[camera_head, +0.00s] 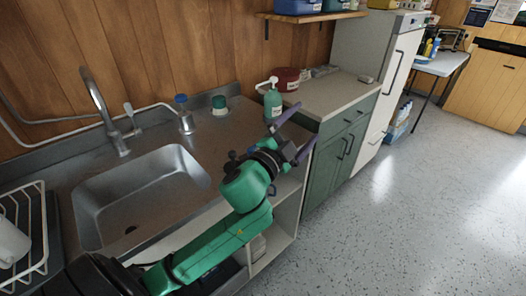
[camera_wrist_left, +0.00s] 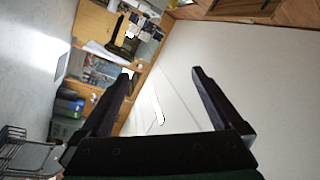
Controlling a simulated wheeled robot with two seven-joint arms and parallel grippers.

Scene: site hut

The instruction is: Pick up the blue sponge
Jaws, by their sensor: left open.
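I cannot make out a blue sponge in either view. My left gripper (camera_head: 307,120) is open and empty, above the front edge of the counter just right of the sink unit. Its two dark fingers are spread apart in the left wrist view (camera_wrist_left: 160,73), with nothing between them but a pale surface farther off. My green left arm crosses the front of the sink unit and hides part of the steel worktop and the shelves below. My right gripper is in neither view.
The sink (camera_head: 125,205) is at left, beside a dish rack (camera_head: 40,262). A blue-capped container (camera_head: 186,123), a green jar (camera_head: 219,106), a pump bottle (camera_head: 272,100) and a red pot (camera_head: 287,80) stand behind. Green cabinet (camera_head: 335,155) and white fridge (camera_head: 395,85) follow. Floor at right is clear.

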